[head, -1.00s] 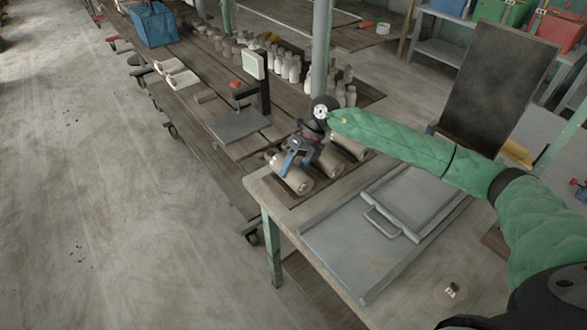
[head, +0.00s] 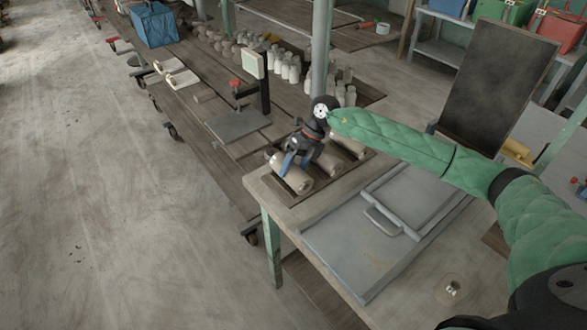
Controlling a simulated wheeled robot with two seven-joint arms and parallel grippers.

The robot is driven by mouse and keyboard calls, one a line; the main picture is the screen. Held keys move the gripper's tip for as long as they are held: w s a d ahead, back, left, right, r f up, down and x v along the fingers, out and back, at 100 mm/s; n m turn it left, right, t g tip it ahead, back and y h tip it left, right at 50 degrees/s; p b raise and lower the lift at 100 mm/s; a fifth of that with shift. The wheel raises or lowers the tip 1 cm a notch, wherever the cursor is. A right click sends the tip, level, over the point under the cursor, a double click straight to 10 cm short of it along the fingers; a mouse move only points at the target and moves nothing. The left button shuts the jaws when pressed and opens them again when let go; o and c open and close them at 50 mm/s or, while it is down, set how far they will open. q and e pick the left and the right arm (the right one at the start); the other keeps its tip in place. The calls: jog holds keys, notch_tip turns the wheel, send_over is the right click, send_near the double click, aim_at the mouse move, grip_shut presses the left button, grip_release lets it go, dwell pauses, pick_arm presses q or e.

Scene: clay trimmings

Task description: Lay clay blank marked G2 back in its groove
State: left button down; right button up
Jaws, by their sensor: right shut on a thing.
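My right gripper (head: 294,164) reaches in from the right, pointing down with blue fingertips. It is shut on a beige clay blank (head: 299,184), a thick cylinder at the near left end of a dark grooved board (head: 318,191). The blank lies on its side at the board; whether it is fully seated in a groove cannot be told. No G2 mark is readable on it. More similar blanks (head: 351,145) lie behind it, partly hidden by my gripper and arm. My left gripper is not in view.
A grey metal tray (head: 345,262) with a handled lid fills the table's middle. A small round piece (head: 452,291) with an unreadable label sits at the near right. A scale with a post (head: 262,88) and several bottles (head: 291,70) stand on the bench behind.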

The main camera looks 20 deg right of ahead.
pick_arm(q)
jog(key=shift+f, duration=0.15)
pick_arm(e)
jog(key=shift+s+f, duration=0.25)
jog(key=shift+f, duration=0.4)
jog(key=o, duration=1.4)
jog(key=shift+f, duration=0.15)
jog(key=shift+c, duration=0.3)
jog(key=shift+d+r+b, duration=0.25)
jog(key=shift+b, duration=0.1)
jog(key=shift+o, duration=0.7)
jog(key=b+v, duration=0.1)
jog(key=v, duration=0.6)
jog(key=shift+w+r+b, duration=0.2)
jog(key=shift+r+b, duration=0.1)
jog(key=shift+b, duration=0.05)
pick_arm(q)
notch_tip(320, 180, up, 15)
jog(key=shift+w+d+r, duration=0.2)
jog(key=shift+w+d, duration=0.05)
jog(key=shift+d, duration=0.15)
pick_arm(e)
jog(key=shift+w+r, duration=0.1)
jog(key=shift+r, duration=0.4)
jog(key=shift+r, duration=0.1)
